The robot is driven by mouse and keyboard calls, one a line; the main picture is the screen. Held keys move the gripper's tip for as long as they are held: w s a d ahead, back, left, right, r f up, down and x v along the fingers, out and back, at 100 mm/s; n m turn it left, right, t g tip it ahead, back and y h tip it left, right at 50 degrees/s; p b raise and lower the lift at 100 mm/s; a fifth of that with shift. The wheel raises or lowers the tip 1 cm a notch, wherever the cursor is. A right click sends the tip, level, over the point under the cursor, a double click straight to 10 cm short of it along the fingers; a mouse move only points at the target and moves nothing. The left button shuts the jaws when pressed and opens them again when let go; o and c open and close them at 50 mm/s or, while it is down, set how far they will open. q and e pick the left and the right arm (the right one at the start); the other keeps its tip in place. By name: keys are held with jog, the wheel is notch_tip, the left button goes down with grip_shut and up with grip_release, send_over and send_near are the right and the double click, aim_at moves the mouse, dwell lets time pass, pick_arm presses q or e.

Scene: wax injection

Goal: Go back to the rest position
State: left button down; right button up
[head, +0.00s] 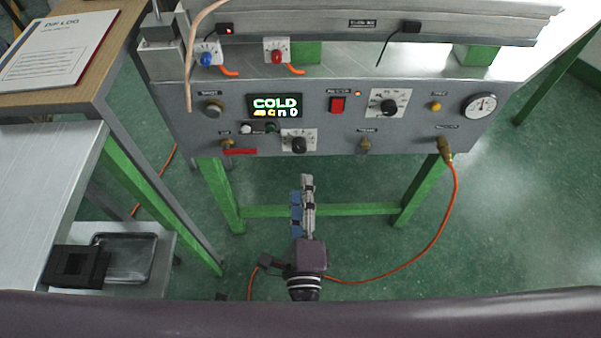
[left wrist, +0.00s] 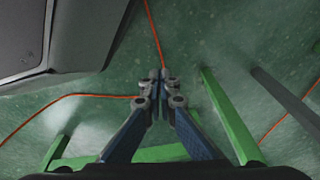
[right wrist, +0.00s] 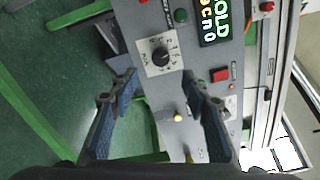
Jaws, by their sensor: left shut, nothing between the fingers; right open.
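My right gripper (head: 303,185) reaches forward in the head view, below the front of the grey control panel (head: 330,132) and apart from it. In the right wrist view the right gripper (right wrist: 162,84) has its two blue-padded fingers spread with nothing between them, facing the panel's dial (right wrist: 160,57). My left gripper (left wrist: 158,78) shows in the left wrist view with its fingertips together, empty, above the green floor. I cannot make out the left gripper in the head view.
The panel's display (head: 274,106) reads COLD. A red switch (head: 337,105) and several knobs sit beside it. An orange hose (head: 449,215) hangs from the panel to the floor. A wooden table with a log booklet (head: 58,45) and a metal table (head: 40,170) stand at left. Green legs hold the panel's bench.

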jog(key=shift+s, duration=0.65)
jog(key=shift+r, duration=0.1)
